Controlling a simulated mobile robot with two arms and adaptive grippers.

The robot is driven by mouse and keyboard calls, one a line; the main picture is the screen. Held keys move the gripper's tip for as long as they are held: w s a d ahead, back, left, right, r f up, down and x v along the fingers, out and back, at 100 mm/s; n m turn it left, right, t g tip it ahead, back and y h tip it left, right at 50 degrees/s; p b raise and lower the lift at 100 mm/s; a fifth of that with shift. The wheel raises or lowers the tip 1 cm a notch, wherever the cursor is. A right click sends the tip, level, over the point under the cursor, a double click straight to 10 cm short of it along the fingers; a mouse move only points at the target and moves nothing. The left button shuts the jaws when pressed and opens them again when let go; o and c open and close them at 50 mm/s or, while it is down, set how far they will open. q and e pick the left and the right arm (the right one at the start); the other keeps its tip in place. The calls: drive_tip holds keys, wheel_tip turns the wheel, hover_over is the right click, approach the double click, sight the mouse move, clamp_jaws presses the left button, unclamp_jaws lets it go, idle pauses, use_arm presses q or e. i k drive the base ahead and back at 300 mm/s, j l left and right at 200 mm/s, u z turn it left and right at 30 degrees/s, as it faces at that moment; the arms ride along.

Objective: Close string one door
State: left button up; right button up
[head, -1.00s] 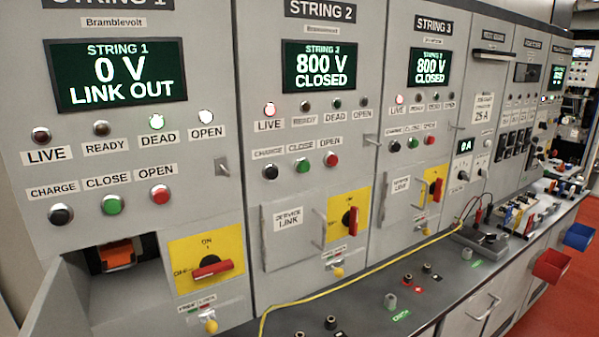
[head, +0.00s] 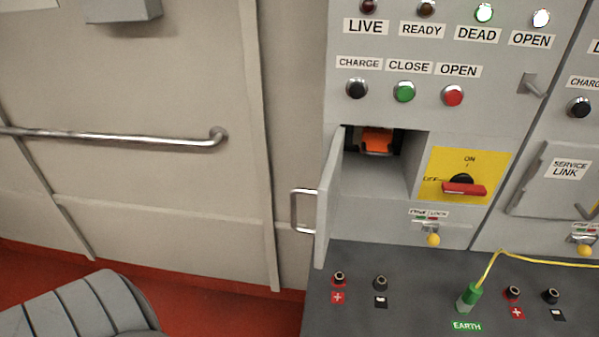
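The string one door (head: 328,200) stands swung open to the left of its compartment, seen nearly edge-on. Its metal handle (head: 302,210) sticks out on the left side of the door. The open compartment (head: 372,182) is lit inside and holds an orange link part (head: 377,140) at the back. To its right, the red rotary handle (head: 464,189) on the yellow plate lies roughly horizontal, by the OFF side. Neither of my grippers shows in the head view.
A grey bench top (head: 400,312) runs below the panel with several terminals. A green earth plug (head: 468,298) with a yellow cable stands in it. A yellow-tipped lock lever (head: 433,239) sits under the rotary switch. A wall rail (head: 120,138) runs at left.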

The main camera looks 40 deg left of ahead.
sight(327, 193)
drive_tip(key=k+j, duration=0.1)
drive_tip(key=j, duration=1.25)
drive_tip(key=k+l+z, duration=0.1)
drive_tip(key=k+l, duration=0.05)
drive_tip(key=l, duration=0.1)
